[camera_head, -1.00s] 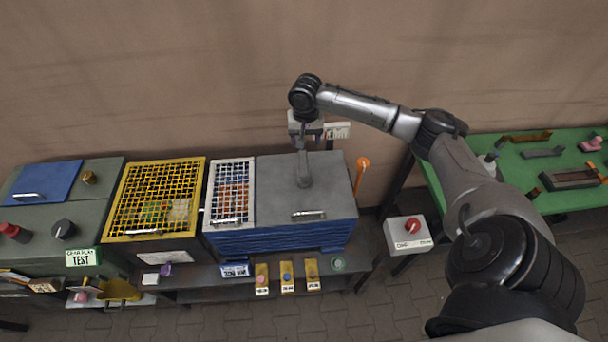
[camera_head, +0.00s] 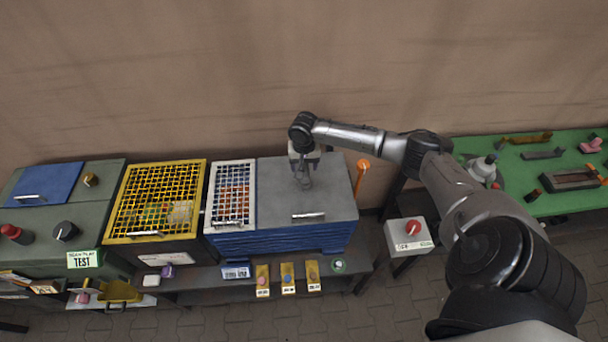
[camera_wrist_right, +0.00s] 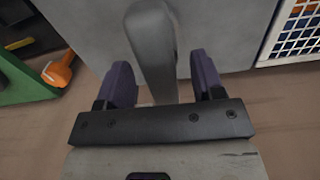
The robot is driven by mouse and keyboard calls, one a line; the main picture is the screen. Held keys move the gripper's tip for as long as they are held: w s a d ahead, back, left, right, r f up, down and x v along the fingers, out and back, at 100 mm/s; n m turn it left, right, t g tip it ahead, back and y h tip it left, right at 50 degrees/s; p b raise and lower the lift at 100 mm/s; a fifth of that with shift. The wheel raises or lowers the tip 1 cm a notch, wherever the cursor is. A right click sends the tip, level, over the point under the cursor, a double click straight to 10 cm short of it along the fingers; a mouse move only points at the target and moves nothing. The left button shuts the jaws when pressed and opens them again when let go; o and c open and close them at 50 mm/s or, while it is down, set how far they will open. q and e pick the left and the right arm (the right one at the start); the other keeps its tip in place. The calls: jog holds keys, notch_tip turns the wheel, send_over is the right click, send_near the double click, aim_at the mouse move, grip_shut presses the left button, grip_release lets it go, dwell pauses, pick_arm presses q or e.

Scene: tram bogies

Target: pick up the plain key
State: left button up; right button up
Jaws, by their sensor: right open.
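Three yellow key holders stand on the low shelf in the head view. The right one (camera_head: 313,275) has a dull brownish top that may be the plain key. The middle one (camera_head: 288,278) has a blue top and the left one (camera_head: 262,280) a pink top. Their labels are too small to read. My right gripper (camera_head: 304,180) is well away from them, above the grey lid of the blue box. In the wrist view its open purple fingers (camera_wrist_right: 163,80) are on either side of a grey upright bar (camera_wrist_right: 152,40). Contact cannot be told. My left gripper is not in view.
The blue box (camera_head: 280,238) has a white grille (camera_head: 232,193) on its left. A yellow grille (camera_head: 155,199) is farther left.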

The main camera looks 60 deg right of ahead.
jog(key=shift+f, duration=0.25)
jog(key=shift+f+p, duration=0.25)
jog(key=shift+p, duration=0.25)
dwell(0.8)
jog(key=shift+c, duration=0.3)
grip_shut()
